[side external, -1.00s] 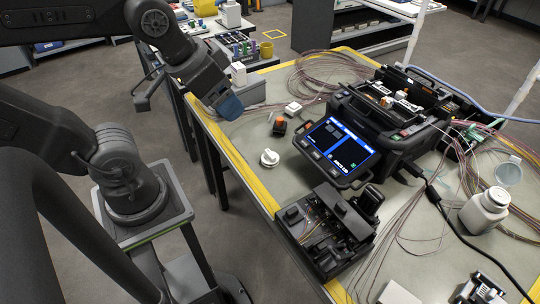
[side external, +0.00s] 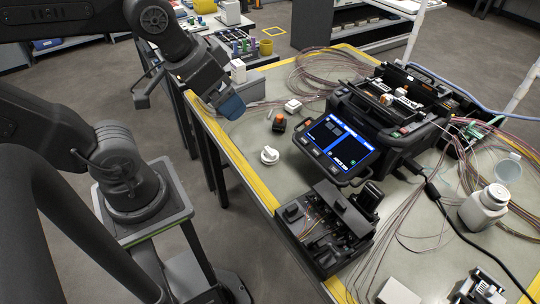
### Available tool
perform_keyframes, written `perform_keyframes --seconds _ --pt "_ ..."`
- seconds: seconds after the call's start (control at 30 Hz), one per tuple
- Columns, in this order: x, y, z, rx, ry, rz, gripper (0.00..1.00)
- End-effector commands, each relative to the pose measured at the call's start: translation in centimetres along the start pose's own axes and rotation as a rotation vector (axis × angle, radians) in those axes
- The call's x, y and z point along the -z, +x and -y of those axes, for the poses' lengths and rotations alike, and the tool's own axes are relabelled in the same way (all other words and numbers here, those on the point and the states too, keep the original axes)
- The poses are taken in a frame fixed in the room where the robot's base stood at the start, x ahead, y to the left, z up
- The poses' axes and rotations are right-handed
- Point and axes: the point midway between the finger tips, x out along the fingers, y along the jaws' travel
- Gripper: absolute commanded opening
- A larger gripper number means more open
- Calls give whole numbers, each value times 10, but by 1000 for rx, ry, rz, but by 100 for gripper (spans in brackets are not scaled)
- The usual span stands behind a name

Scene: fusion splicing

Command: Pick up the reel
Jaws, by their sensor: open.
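A small white round piece (side external: 269,155), which looks like the reel, sits on the grey table top in front of the splicer's screen. My gripper (side external: 230,106) is at the upper left, above the table's yellow-striped left edge, up and to the left of the white piece and apart from it. Its blue-tipped end points down and right. The gap between its fingers is hard to make out from this side, and nothing shows held in it.
The black fusion splicer (side external: 390,115) with its tilted screen (side external: 337,143) stands right of the white piece. A black open tool unit (side external: 325,228) stands in front. A small orange-topped black item (side external: 279,123) and a white block (side external: 293,106) lie behind. A white bottle (side external: 484,208) and loose fibres are at right.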

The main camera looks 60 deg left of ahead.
Motion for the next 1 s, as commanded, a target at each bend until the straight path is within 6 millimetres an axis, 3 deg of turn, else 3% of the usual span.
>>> perform_keyframes --seconds 0.13,0.27,0.4,0.6,0.8,1.0 --pt "8 8 3 8 -79 30 86" --pt "27 31 12 33 -280 98 86" --pt "49 68 27 84 -568 182 86" --pt "66 134 53 187 -980 287 86" --pt "65 198 78 306 -1328 360 86" --pt "59 230 90 374 -1500 385 86"
